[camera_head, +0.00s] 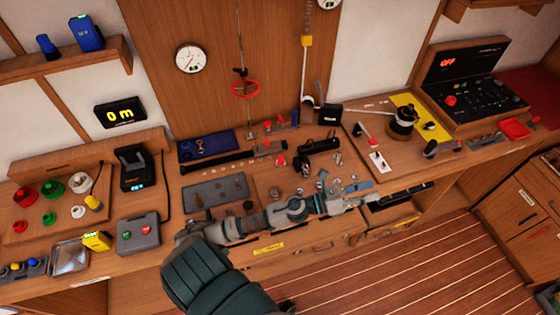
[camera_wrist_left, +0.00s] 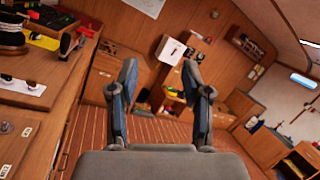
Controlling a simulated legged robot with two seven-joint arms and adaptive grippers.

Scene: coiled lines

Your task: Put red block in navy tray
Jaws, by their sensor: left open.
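My left gripper (camera_head: 366,191) reaches across the bench front, right of and nearer than both. In the left wrist view it (camera_wrist_left: 162,78) is open, with nothing between its blue-padded fingers. My right gripper is not in view.
A grey mat (camera_head: 216,193) with small parts lies in front of the navy tray. Several small metal parts and a black clamp-like tool (camera_head: 318,146) lie near my left arm. A winch (camera_head: 402,122) and a red tray (camera_head: 514,128) are at the right. An open drawer (camera_head: 392,216) juts from the bench front.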

